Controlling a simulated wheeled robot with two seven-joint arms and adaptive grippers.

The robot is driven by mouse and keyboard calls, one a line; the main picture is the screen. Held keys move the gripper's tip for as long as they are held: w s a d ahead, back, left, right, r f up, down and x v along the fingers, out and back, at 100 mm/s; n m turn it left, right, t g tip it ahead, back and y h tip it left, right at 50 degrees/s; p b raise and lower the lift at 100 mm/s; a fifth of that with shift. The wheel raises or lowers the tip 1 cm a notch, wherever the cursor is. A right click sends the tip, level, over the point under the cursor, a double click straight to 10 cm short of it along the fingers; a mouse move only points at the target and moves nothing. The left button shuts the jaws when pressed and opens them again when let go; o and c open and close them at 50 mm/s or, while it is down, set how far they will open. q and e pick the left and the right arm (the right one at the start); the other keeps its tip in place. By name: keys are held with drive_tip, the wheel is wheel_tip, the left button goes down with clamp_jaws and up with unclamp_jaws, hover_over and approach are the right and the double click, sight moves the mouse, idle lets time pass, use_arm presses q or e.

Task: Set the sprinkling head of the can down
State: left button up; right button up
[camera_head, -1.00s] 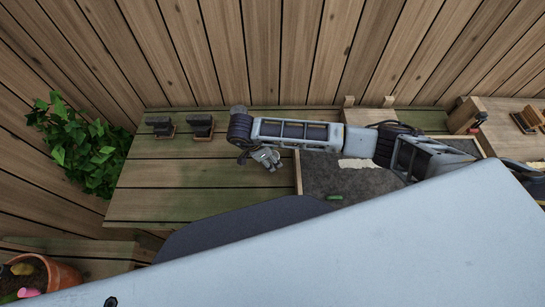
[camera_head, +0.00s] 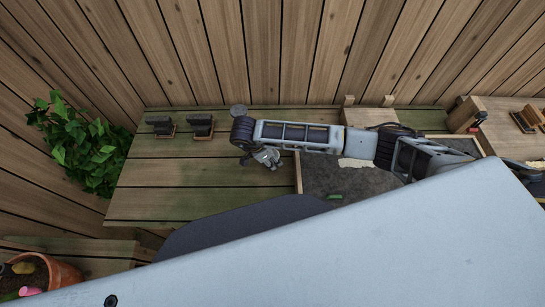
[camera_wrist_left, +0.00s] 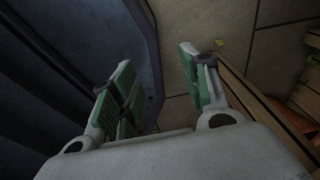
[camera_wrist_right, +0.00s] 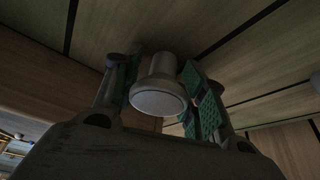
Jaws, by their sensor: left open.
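The sprinkling head (camera_wrist_right: 158,98) is a pale, round piece with a narrower neck and a flared rim that faces the camera in the right wrist view. My right gripper (camera_wrist_right: 162,75) has its green-padded fingers on both sides of it and looks shut on it. In the head view my right gripper (camera_head: 267,157) hangs low over the wooden bench (camera_head: 180,178), left of the soil tray; the sprinkling head cannot be made out clearly there. Whether it touches the planks cannot be told. My left gripper (camera_wrist_left: 158,85) is open and empty above the floor, out of the head view.
Two small dark blocks (camera_head: 200,126) stand at the back of the bench. The soil tray (camera_head: 299,172) holds a small green object (camera_head: 335,197). A leafy plant (camera_head: 80,150) is at the left, a clay pot (camera_head: 62,275) at the lower left. The bench's left part is clear.

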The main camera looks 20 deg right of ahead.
use_arm(q)
drive_tip(key=shift+d, duration=0.1)
use_arm(e)
drive_tip(key=shift+c, duration=0.3)
drive_tip(key=shift+r, duration=0.45)
drive_tip(key=shift+c, duration=0.2)
drive_tip(key=shift+r, duration=0.35)
drive_tip(key=shift+c, duration=0.5)
wheel_tip(320, 180, up, 7)
drive_tip(key=shift+f+b, duration=0.1)
drive_tip(key=shift+b, duration=0.3)
drive_tip(key=shift+c, duration=0.9)
drive_tip(key=shift+r, duration=0.85)
use_arm(q)
drive_tip(key=shift+w+a+f, duration=0.2)
drive_tip(key=shift+f, duration=0.25)
drive_tip(key=shift+d, duration=0.2)
